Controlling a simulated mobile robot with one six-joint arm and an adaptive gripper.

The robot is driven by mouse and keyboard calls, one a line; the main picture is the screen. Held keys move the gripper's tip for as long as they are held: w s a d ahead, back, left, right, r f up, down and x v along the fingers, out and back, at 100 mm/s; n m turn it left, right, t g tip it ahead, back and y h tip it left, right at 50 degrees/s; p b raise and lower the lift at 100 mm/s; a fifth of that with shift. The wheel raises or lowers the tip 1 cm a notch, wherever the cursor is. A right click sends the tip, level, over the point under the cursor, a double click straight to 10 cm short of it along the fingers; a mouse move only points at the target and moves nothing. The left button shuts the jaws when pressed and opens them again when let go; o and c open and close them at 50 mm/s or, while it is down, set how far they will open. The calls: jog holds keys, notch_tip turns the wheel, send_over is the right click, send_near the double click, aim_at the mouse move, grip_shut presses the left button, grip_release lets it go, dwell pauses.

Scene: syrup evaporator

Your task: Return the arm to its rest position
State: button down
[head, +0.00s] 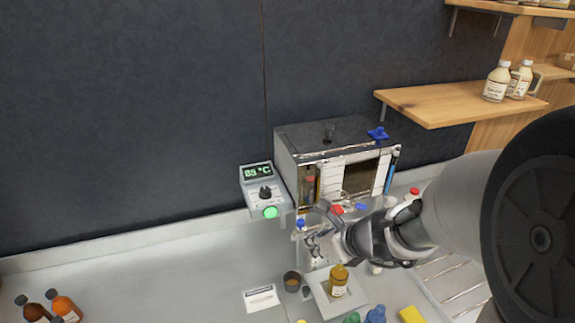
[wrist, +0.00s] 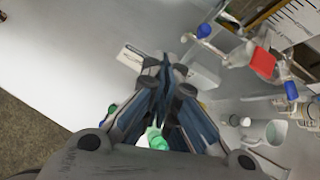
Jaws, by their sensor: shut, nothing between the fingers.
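My arm reaches in from the right in the head view. My gripper (head: 315,238) hangs in front of the evaporator (head: 300,165), above the counter. In the wrist view my gripper (wrist: 165,68) has its fingers together with nothing between them. The evaporator is a box with a dark top and a white scale around its front opening. A controller (head: 263,190) to its left reads 85 °C and has a lit green button. An amber bottle (head: 338,282) with a yellow cap stands on a pale plate (head: 318,290) below my gripper.
A white label card (head: 261,299) and a small dark cup (head: 291,281) lie left of the plate. Blue and red valve parts (wrist: 262,63) are close to my gripper's right. The counter's left middle (head: 150,275) is clear. A wooden shelf (head: 440,103) is above right.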

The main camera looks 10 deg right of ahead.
jog(key=s+a+r+n+g, duration=0.1)
jog(key=s+a+r+n, duration=0.3)
jog(key=n, duration=0.3)
jog(key=s+a+r+n+g, duration=0.1)
jog(key=s+a+r+n, duration=0.1)
jog(key=s+r+n, duration=0.35)
jog(key=s+d+n+h, duration=0.4)
jog(key=s+d+n, duration=0.4)
jog(key=s+n, duration=0.4)
jog(key=n, duration=0.5)
jog(key=shift+s+r+g, duration=0.25)
jog(key=shift+g, duration=0.05)
